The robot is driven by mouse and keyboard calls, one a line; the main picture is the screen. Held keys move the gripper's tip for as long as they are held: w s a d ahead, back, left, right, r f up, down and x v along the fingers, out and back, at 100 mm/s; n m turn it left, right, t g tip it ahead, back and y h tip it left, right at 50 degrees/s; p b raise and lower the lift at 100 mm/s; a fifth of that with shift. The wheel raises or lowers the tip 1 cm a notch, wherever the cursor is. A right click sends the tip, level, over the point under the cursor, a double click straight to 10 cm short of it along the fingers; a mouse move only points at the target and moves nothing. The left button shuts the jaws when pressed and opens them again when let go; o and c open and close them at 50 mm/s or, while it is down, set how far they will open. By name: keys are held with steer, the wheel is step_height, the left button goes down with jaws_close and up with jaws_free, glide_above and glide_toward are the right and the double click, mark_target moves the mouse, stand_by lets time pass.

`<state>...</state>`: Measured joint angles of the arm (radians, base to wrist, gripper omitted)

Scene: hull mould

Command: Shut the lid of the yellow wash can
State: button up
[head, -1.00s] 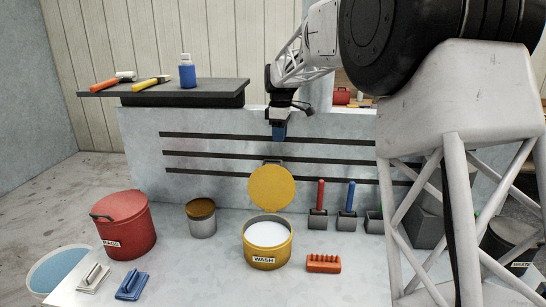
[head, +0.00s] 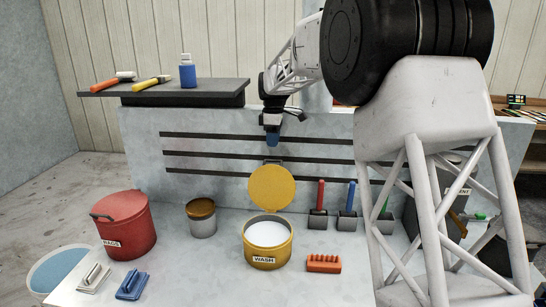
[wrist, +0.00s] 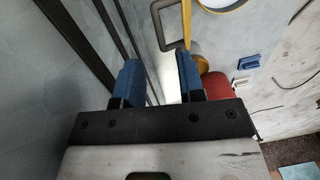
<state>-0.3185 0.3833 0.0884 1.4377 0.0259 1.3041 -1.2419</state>
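The yellow wash can (head: 268,262), labelled WASH, stands on the bench with whitish contents showing inside. Its round yellow lid (head: 271,188) stands upright at the can's back rim, wide open, with a small dark handle at its top edge. In the wrist view the lid (wrist: 187,22) shows nearly edge-on, with its dark loop handle (wrist: 164,28) beyond the fingertips; part of the can's rim (wrist: 222,6) is at the top edge. My gripper (head: 272,140) hangs above the lid, apart from it. In the wrist view its blue fingers (wrist: 158,72) are spread with nothing between them.
A red rags bin (head: 126,228) and a small tin with a brown lid (head: 201,220) stand left of the can. An orange brush (head: 323,264) lies right of it, with red and blue handled tools (head: 320,205) behind. A slotted grey wall (head: 210,150) rises behind the lid.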

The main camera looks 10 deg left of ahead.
steer(key=shift+s+f, duration=0.15)
steer(key=shift+f, duration=1.45)
steer(key=shift+s+f, duration=0.1)
steer(key=shift+f, duration=1.45)
jaws_close()
